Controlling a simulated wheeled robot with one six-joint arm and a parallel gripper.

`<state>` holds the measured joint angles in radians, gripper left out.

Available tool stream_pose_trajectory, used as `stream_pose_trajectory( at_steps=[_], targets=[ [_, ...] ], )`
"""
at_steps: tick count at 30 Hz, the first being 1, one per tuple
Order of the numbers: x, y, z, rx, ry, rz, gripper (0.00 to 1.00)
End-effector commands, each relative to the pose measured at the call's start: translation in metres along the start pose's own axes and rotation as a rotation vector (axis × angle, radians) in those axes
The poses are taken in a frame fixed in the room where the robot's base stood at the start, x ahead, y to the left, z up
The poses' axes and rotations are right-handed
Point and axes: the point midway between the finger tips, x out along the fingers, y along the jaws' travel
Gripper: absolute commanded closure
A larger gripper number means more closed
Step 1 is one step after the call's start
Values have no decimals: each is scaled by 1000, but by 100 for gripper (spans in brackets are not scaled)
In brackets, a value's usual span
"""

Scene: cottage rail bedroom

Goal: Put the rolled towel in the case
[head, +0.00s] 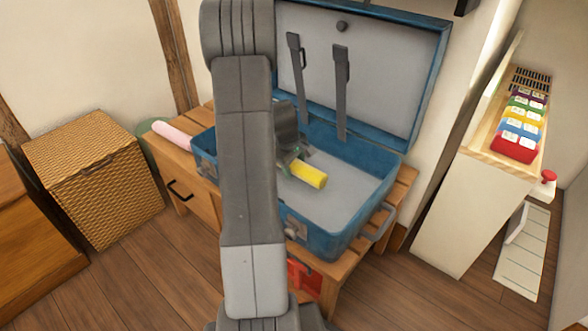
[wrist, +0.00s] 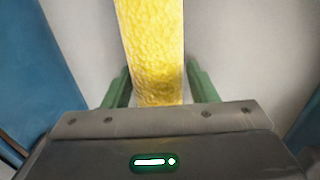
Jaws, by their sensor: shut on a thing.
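The rolled towel (head: 309,175) is yellow, and my gripper (head: 292,157) is shut on it. In the wrist view the towel (wrist: 152,40) lies between the green fingers (wrist: 159,85), its texture rough. The case (head: 322,239) is blue with a pale grey lining and stands open on a wooden table, its lid (head: 432,75) raised at the back. The towel is over the case's inside floor, within its walls. I cannot tell whether it touches the floor. My arm hides the left part of the case.
The wooden table (head: 405,185) has a pink roll (head: 172,134) on it, left of the case. A wicker basket (head: 90,185) stands at the left. A pale shelf unit (head: 458,215) with colourful boxes (head: 524,125) is at the right. The case floor right of the towel is clear.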

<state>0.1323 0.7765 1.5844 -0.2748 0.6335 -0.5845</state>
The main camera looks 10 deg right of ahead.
Motion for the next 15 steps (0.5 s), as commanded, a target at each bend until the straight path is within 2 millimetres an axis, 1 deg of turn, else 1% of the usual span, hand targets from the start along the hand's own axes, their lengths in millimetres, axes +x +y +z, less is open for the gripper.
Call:
stream_pose_trajectory(
  at_steps=[1,7,11,12,15],
  targets=[
    [5,-1,0,-1,0,0,72],
    [4,0,0,0,1,1,72],
    [7,-1,0,0,1,1,72],
    [7,-1,0,0,1,1,44],
    [6,-1,0,0,1,1,26]
  ],
)
